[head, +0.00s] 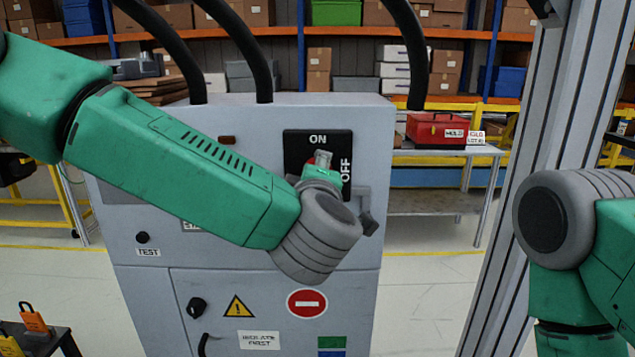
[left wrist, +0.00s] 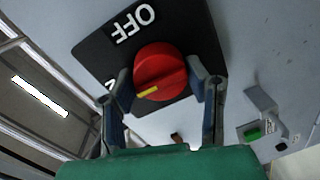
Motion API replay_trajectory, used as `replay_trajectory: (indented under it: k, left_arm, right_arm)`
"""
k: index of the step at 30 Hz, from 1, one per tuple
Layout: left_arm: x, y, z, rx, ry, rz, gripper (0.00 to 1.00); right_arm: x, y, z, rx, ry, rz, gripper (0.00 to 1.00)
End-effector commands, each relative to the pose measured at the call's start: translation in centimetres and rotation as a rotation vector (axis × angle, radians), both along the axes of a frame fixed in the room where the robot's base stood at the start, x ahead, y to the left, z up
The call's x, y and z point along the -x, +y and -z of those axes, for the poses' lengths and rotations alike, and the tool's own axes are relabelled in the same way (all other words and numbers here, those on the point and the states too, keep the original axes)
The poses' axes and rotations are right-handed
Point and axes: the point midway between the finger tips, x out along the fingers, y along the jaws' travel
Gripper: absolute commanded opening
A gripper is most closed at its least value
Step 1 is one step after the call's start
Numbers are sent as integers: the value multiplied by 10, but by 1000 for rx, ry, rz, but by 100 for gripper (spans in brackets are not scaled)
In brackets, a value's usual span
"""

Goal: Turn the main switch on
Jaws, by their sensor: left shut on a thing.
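The main switch is a red round knob (left wrist: 160,70) on a black plate (left wrist: 92,50), on the front of a grey cabinet. In the head view the plate (head: 300,142) reads ON at the top and OFF at the right. My left gripper (left wrist: 161,78) is shut on the knob, one finger on each side. In the left wrist view the knob's yellow mark lies at its lower left, facing the partly hidden label beside the left finger rather than OFF. In the head view my left wrist hides most of the knob. My right gripper is out of view; only its arm shows at the right.
The grey cabinet (head: 140,275) has thick black cables on top and a black handle below. A metal post (head: 530,130) stands at the right. A table with a red toolbox (head: 440,130) is behind, before shelves of boxes. Floor between cabinet and post is clear.

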Motion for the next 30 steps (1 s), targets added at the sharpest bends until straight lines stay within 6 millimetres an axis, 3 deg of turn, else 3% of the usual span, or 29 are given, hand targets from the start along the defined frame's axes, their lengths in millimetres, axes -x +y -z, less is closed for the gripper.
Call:
replay_trajectory:
  k: [19, 20, 21, 30]
  left_arm:
    - [0, 1, 2, 50, 5, -2, 14]
    - [0, 1, 2, 49, 5, -2, 50]
    - [0, 1, 2, 49, 5, -2, 63]
    - [0, 1, 1, 47, 3, -1, 63]
  right_arm:
    - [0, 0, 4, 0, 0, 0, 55]
    - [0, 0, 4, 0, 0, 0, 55]
    - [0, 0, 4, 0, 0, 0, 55]
    - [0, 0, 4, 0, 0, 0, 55]
